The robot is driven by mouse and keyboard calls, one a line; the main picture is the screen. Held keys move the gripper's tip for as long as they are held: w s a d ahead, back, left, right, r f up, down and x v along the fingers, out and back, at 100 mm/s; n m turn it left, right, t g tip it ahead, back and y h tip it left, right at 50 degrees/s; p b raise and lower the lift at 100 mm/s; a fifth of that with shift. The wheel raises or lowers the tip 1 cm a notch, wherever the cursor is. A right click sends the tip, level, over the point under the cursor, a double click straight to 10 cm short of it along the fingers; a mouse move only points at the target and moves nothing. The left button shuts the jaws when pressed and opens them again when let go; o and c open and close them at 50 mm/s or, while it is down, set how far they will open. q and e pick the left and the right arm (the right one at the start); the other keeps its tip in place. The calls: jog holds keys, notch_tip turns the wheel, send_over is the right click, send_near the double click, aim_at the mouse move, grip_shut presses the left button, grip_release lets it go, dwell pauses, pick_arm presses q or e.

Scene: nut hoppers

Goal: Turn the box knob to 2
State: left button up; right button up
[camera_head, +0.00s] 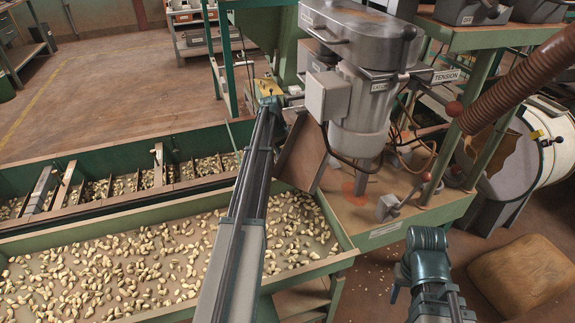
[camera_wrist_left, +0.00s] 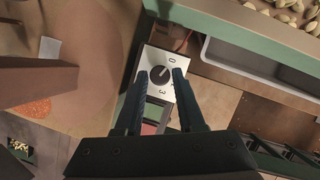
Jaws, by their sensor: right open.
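The box (camera_wrist_left: 162,72) shows in the left wrist view as a pale panel with a round dark knob (camera_wrist_left: 156,76) and the numbers 0 and 3. A faint mark on the knob seems to point up and right, toward 0; other numbers are hidden. My left gripper (camera_wrist_left: 161,73) is open, its fingertips on either side of the knob in the picture; contact is unclear. In the head view my left arm reaches to the machine's left side, and the knob face is not seen. My right gripper (camera_head: 428,243) is open, at the lower right, away from the box.
A grey machine (camera_head: 358,115) with labelled LATCH and TENSION parts stands right of my left arm. A green-sided trough (camera_head: 180,212) of nuts lies at the left. A ribbed brown hose (camera_head: 520,80) crosses the upper right. A brown sack (camera_head: 525,275) lies on the floor.

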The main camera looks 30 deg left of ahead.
pick_arm(q)
grip_shut()
jog(key=shift+w+m+g, duration=0.15)
jog(key=shift+m+g, duration=0.15)
jog(key=shift+m, duration=0.6)
jog(key=shift+d+m+g+y, duration=0.1)
jog(key=shift+m+g+y, duration=0.4)
jog(key=shift+m, duration=0.9)
jog(key=shift+o, duration=2.4)
grip_release()
jog(key=shift+r, duration=0.1)
